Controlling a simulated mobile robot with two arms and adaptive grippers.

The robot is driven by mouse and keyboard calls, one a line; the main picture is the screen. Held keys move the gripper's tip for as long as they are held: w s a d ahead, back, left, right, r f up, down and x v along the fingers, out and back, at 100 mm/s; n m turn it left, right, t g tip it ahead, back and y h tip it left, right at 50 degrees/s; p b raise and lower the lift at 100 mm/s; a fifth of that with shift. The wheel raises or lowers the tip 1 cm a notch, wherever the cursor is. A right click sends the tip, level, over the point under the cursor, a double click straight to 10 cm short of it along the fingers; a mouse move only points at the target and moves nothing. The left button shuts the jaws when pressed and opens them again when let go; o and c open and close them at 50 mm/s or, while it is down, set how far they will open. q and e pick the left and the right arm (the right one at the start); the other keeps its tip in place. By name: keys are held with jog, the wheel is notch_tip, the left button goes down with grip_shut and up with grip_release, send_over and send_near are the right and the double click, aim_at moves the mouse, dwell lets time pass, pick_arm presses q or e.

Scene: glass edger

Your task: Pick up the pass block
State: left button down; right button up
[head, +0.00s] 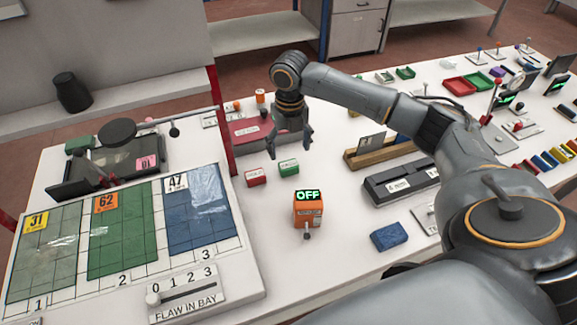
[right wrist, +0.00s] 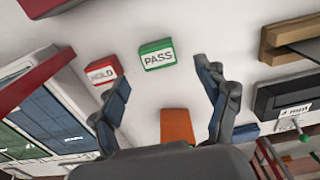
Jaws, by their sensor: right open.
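The pass block (head: 288,167) is a small green block with a white label, lying on the white table. In the right wrist view the pass block (right wrist: 158,55) reads "PASS" and lies ahead of and between the fingers, not touched. My right gripper (head: 290,145) is open and empty, above and just behind the block in the head view; its two fingers also show in the right wrist view (right wrist: 162,74). The red hold block (head: 256,177) stands close to the left of the pass block, near the left finger in the right wrist view (right wrist: 103,73). My left gripper is not in view.
An orange box (head: 308,213) with an "OFF" display stands in front of the blocks. A red case (head: 245,134) lies behind. A wooden holder (head: 372,156) and a dark tray (head: 402,181) are to the right. The glass panel board (head: 235,250) is at left.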

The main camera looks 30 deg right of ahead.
aim_at(289, 164)
notch_tip(289, 164, down, 5)
jog(key=shift+a+r+p, duration=0.1)
jog(key=shift+p, duration=0.65)
jog(key=shift+f, duration=0.45)
jog(key=shift+c, duration=0.5)
jog(key=c, duration=1.1)
jog(key=shift+r, duration=0.1)
jog(key=shift+c, duration=0.2)
